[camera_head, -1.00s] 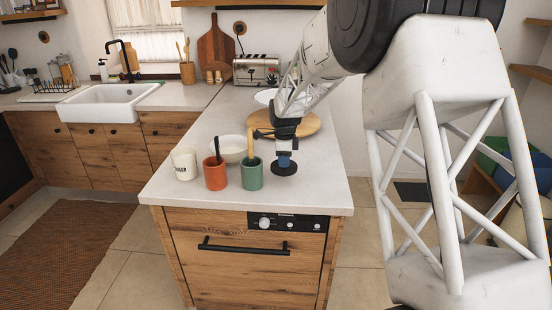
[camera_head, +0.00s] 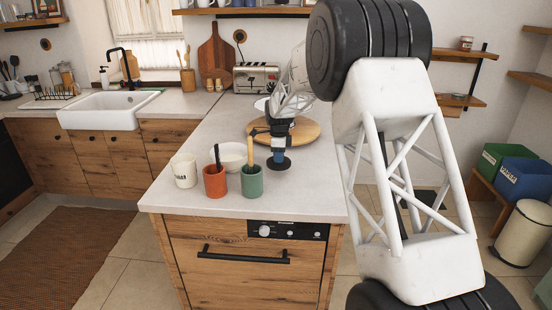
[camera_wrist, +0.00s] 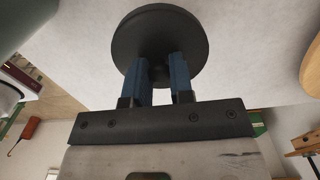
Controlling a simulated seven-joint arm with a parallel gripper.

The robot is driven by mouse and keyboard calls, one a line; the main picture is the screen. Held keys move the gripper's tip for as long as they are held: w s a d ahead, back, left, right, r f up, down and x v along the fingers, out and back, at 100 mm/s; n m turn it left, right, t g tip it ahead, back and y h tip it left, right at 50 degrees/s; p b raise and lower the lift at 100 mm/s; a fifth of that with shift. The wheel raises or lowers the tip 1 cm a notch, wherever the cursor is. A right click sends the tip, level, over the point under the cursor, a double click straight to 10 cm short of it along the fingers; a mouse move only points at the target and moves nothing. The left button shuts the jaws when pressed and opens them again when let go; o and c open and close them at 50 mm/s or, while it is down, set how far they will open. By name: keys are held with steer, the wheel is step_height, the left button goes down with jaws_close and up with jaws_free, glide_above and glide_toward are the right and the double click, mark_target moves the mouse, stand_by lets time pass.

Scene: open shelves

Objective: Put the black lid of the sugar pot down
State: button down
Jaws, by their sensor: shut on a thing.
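The black lid (camera_head: 280,166) is a flat round disc at the right side of the worktop, behind and right of the green cup. My gripper (camera_head: 279,154) points down, its blue fingers shut on the lid's top. In the wrist view the disc (camera_wrist: 192,38) is level across the fingertips (camera_wrist: 158,68). I cannot tell whether its underside touches the worktop or hangs just above it. The white pot with dark lettering (camera_head: 184,172), probably the sugar pot, stands at the front left of the worktop.
A red cup (camera_head: 215,182) and a green cup (camera_head: 252,183) hold utensils near the front edge. A white bowl (camera_head: 232,153) stands behind them. A round wooden board (camera_head: 308,132) lies behind the lid. The worktop (camera_head: 312,187) is clear right of the green cup.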

steer(key=shift+w+a+f, duration=0.1)
steer(key=shift+w+a, duration=0.15)
steer(key=shift+w, duration=0.7)
steer(key=shift+w+a+f, duration=0.1)
steer(key=shift+w+a, duration=0.2)
steer(key=shift+w, duration=0.7)
steer(key=shift+w+a+f, duration=0.1)
steer(key=shift+w+a, duration=0.15)
steer(key=shift+w, duration=0.7)
steer(key=shift+f, duration=1.75)
steer(key=shift+f, duration=0.15)
steer(key=c, duration=1)
jaws_free()
step_height(320, 180, up, 12)
steer(key=shift+r, duration=0.2)
